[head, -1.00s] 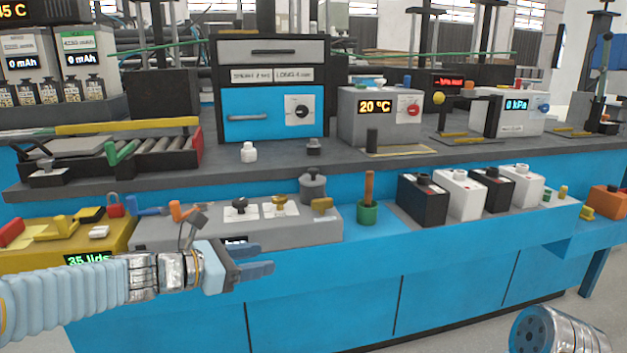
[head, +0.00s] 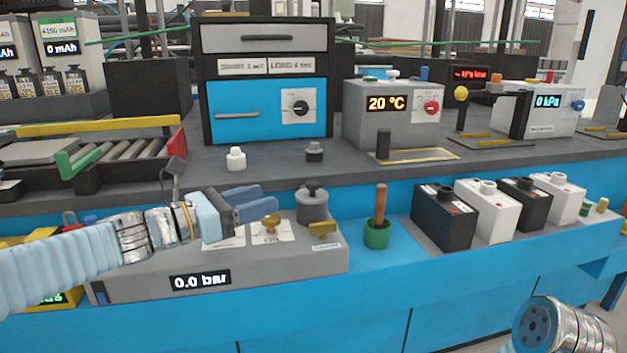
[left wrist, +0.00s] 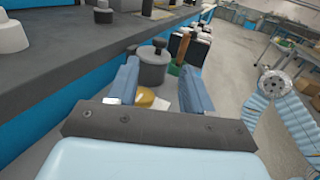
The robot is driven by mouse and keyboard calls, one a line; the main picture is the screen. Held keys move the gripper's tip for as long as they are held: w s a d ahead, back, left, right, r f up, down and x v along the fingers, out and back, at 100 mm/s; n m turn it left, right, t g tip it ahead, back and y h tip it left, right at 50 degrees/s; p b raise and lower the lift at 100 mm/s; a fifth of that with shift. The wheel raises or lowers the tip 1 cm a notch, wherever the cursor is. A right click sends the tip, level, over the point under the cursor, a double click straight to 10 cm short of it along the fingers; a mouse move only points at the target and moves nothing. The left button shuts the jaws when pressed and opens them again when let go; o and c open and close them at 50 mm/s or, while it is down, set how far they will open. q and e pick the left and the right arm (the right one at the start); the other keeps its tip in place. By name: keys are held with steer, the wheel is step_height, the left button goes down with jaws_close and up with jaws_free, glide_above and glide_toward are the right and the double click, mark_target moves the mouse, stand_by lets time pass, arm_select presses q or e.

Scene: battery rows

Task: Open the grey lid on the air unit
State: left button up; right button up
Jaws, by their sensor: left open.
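The air unit (head: 140,287) is a long grey box with a "0.0 bar" display on its front. A round grey pot with a grey lid (head: 312,194) and a dark knob stands at its right end, the lid seated on it. My left gripper (head: 268,203) is open and empty, over the unit's middle, left of the lid and apart from it. In the left wrist view the lid (left wrist: 152,54) shows ahead, between and beyond the open fingers. A brass knob (head: 271,222) sits below the fingers. My right gripper is out of view; only part of that arm shows.
A brass-coloured tap (head: 323,229) sits on the unit in front of the pot. Right of it stand a green cup (head: 377,234) with a brown handle and several black and white batteries (head: 442,217). The shelf edge with a dark fitting (head: 314,152) rises behind.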

mark_target(307, 186)
arm_select(q)
steer(key=x, duration=1.2)
steer(key=shift+w+d, duration=0.1)
steer(key=shift+w, duration=0.05)
steer(key=shift+c, duration=0.5)
jaws_close()
